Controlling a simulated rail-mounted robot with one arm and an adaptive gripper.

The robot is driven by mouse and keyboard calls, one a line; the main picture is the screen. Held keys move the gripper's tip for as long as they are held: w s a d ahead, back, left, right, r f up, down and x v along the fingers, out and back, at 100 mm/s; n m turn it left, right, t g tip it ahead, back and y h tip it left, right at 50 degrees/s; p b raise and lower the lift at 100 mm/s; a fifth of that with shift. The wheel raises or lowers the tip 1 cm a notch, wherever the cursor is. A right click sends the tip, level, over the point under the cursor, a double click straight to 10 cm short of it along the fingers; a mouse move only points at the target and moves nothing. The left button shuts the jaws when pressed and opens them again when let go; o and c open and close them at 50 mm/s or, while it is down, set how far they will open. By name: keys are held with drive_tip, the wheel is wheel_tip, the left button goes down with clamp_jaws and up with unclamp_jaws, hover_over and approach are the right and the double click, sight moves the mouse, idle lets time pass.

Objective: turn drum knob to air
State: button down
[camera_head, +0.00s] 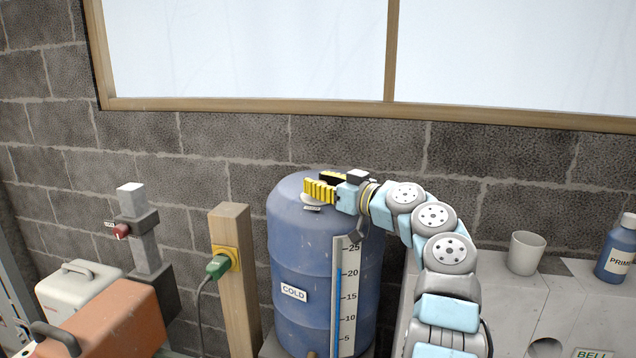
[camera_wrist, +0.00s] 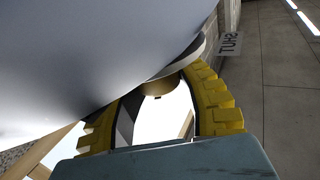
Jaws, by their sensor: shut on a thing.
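The blue drum (camera_head: 300,255), with a COLD label, stands upright against the block wall. My gripper (camera_head: 318,188) is at the top of the drum, its yellow fingers reaching in from the right. A pale round plate (camera_head: 308,200) shows beneath them, with a small dark label I cannot read. In the wrist view my yellow fingers (camera_wrist: 165,92) are shut around a tan, brass-like knob part (camera_wrist: 158,86) under a grey disc. A SHUT label (camera_wrist: 231,43) appears upside down beside it. Most of the knob is hidden, and no AIR label is readable.
A level gauge (camera_head: 345,300) stands at the drum's right front. A wooden post (camera_head: 236,290) with a green plug (camera_head: 217,266) is to the left. A grey cup (camera_head: 526,253) and a blue bottle (camera_head: 617,250) stand on the right. The wall rises close behind.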

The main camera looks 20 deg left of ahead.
idle(0.5)
drive_tip(key=c, duration=0.6)
unclamp_jaws()
drive_tip(key=shift+d, duration=0.1)
drive_tip(key=shift+d, duration=0.1)
drive_tip(key=v, duration=1.1)
drive_tip(key=shift+s+d+f, duration=0.1)
drive_tip(key=shift+s+d, duration=0.1)
drive_tip(key=shift+d, duration=0.15)
